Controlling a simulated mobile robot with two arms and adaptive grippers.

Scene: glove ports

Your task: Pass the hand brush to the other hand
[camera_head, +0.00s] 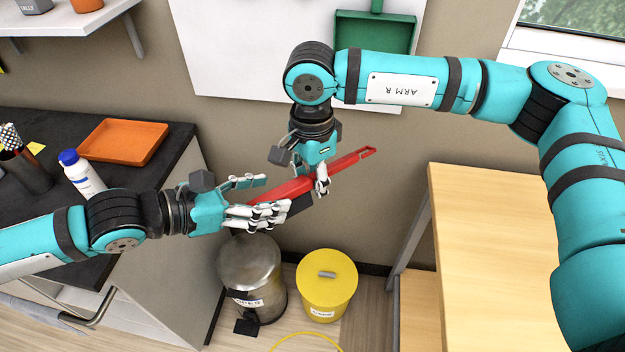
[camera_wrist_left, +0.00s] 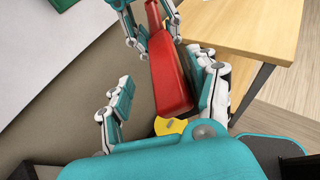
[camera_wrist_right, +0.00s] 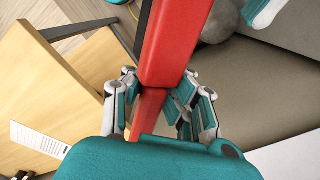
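The red hand brush (camera_head: 278,191) is in the air between my two arms, its long handle pointing up to the right and its dark bristles facing down to the right. My right gripper (camera_wrist_right: 152,98) is shut on the handle next to the brush head; in the head view it comes down from above. My left gripper (camera_wrist_left: 165,92) is open, with its fingers spread on both sides of the brush head. In the left wrist view the red head (camera_wrist_left: 172,85) lies closer to the right-hand finger, with a wide gap to the left-hand one.
A dark counter at the left bears an orange tray (camera_head: 122,141), a white bottle with a blue cap (camera_head: 82,174) and a pen cup (camera_head: 22,170). Below are a metal bin (camera_head: 252,268) and a yellow bin (camera_head: 327,290). A wooden table (camera_head: 490,240) stands at the right. A green dustpan (camera_head: 375,32) hangs behind.

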